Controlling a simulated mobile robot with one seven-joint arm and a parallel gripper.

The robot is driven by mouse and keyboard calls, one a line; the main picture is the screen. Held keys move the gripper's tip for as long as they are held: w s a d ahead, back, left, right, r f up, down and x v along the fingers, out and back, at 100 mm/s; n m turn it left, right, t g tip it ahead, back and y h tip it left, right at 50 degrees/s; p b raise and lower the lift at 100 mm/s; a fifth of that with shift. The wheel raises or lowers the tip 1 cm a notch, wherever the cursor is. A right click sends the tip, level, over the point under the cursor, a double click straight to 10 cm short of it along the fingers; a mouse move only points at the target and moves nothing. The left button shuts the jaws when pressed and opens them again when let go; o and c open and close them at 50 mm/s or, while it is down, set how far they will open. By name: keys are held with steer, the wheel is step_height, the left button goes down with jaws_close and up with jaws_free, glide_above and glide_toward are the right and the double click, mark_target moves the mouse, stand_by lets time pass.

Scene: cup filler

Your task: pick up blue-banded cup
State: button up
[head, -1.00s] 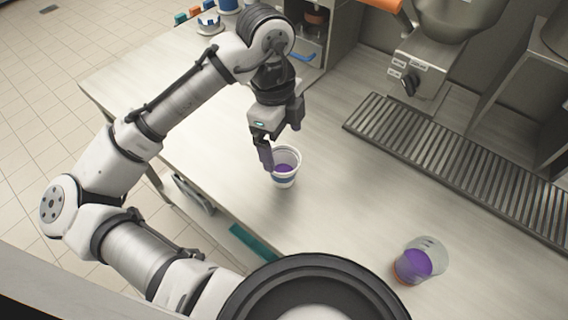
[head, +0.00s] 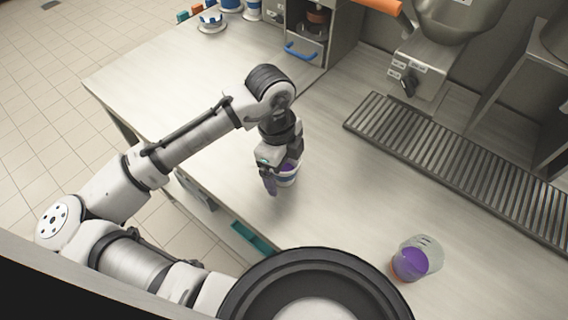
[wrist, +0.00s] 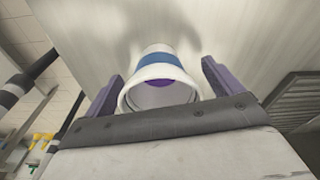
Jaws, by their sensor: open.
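The blue-banded cup (head: 287,174) is white and stands upright on the counter, with purple contents inside. My gripper (head: 279,182) is at the cup and partly hides it in the head view. In the wrist view the cup (wrist: 158,72) lies between the two purple fingers of my open gripper (wrist: 162,85). A gap shows on each side of the cup there, so the fingers look apart from it.
A clear cup with purple contents (head: 411,262) stands at the lower right of the counter. A slatted metal drain grate (head: 450,160) runs along the right. A machine with a blue handle (head: 300,52) and several white-and-blue items (head: 212,20) are at the back. The counter between is clear.

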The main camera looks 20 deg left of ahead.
steer(key=c, duration=1.1)
steer(key=shift+o, duration=0.2)
